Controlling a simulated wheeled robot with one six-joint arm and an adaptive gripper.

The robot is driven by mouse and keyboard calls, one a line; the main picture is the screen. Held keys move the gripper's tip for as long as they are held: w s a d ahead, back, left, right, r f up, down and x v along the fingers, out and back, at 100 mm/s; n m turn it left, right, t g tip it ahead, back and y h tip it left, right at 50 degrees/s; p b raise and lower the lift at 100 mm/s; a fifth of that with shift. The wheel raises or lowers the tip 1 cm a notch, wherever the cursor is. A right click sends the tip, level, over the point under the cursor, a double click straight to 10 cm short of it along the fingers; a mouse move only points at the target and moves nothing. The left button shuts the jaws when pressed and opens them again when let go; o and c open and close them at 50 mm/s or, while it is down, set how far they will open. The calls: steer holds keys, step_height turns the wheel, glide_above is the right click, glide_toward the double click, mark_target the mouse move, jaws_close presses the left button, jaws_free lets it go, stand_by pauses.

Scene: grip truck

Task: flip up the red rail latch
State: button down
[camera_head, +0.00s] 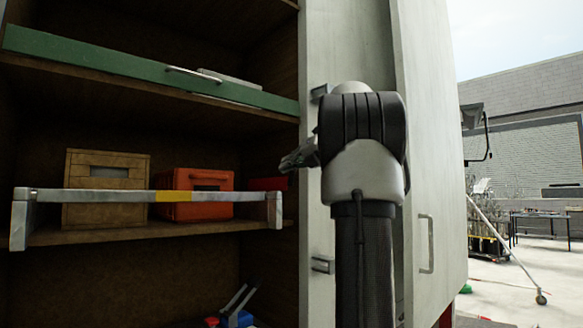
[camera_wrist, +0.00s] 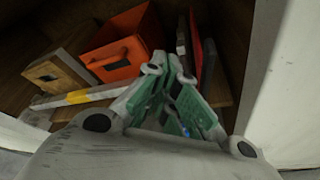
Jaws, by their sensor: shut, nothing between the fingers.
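A red piece (camera_head: 267,184), which looks like the red rail latch, shows at the right end of the shelf rail, by the cabinet's side wall. In the wrist view a long red strip (camera_wrist: 196,42) lies just beyond my fingertips; I cannot tell whether it is the same part. The silver rail (camera_head: 110,196) with a yellow band runs level across the shelf front; it also shows in the wrist view (camera_wrist: 75,98). My gripper (camera_head: 285,163) is shut and empty, above and slightly right of the red piece. Its green-padded fingers (camera_wrist: 166,77) partly hide the rail's right end.
An orange-red case (camera_head: 203,182) and a tan wooden box (camera_head: 105,190) stand behind the rail. A green board (camera_head: 130,73) edges the shelf above. The pale door (camera_head: 430,150) stands close on the right of my arm. Blue and red items (camera_head: 235,318) lie below.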

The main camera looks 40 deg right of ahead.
steer(key=s+d, duration=0.2)
steer(key=s, duration=0.7)
steer(key=shift+s+f, duration=0.2)
steer(key=shift+f, duration=0.05)
